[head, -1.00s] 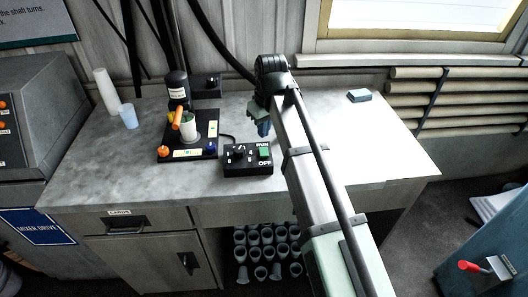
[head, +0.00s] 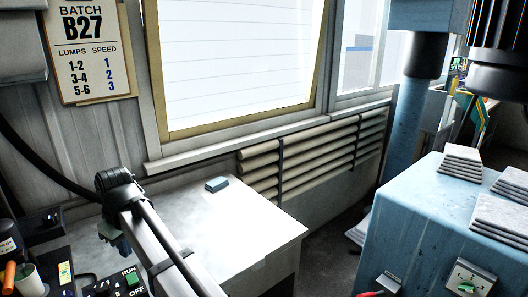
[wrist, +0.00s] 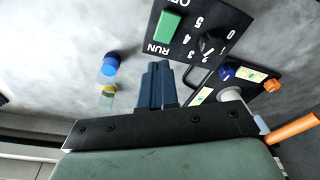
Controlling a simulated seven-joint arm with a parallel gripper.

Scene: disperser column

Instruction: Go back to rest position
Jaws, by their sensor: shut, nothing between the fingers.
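My gripper (head: 121,246) hangs above the worktop in the head view, behind the control box (head: 115,286). In the wrist view its two dark blue fingers (wrist: 154,84) are together with nothing between them. The control box (wrist: 200,35) shows there with a green RUN button (wrist: 168,27) and a black knob (wrist: 208,44). The fingers look apart from the box. A black base with a white cup (head: 27,280) and an orange handle (head: 9,277) stands to the left in the head view, partly cut off.
A blue cap (wrist: 110,64) and a yellow-green one (wrist: 107,96) show in the wrist view. A blue machine (head: 420,220) bearing stacked pale tiles (head: 462,162) stands right. The worktop's right part is clear.

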